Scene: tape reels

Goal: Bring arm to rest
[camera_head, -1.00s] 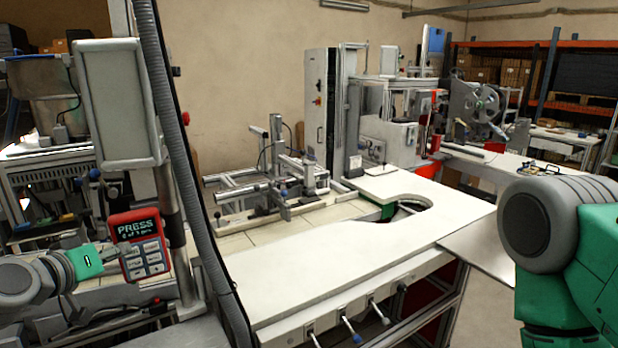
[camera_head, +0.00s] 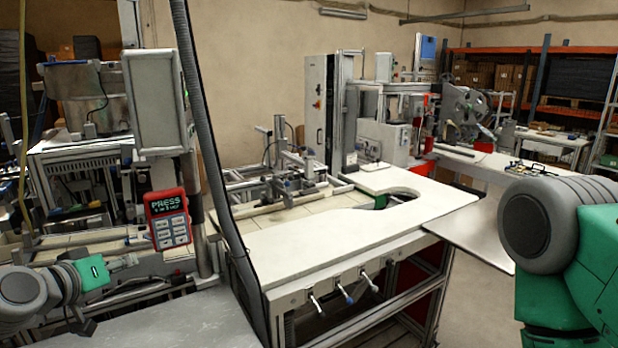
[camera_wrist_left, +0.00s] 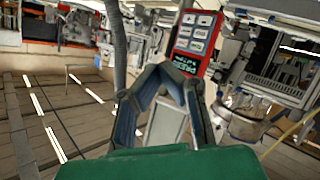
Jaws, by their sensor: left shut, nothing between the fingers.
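My left gripper (camera_head: 136,260) is at the lower left of the head view. Its fingers are shut with nothing between them. A red keypad (camera_head: 169,218) with grey buttons and a dark screen reading "PRESS" is mounted by a metal post, just above and to the right of the fingertips. A gap shows between them in the head view. The left wrist view shows the shut fingers (camera_wrist_left: 160,72) with the keypad (camera_wrist_left: 193,42) upside down beyond them. Of my right arm only a green and grey part shows at the right edge; its gripper is out of view.
A white worktable (camera_head: 340,240) with levers along its front fills the middle. A grey hose (camera_head: 205,130) and a post stand close to the keypad. A grey metal surface (camera_head: 185,325) lies below my left arm. Open floor (camera_head: 490,300) shows at right.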

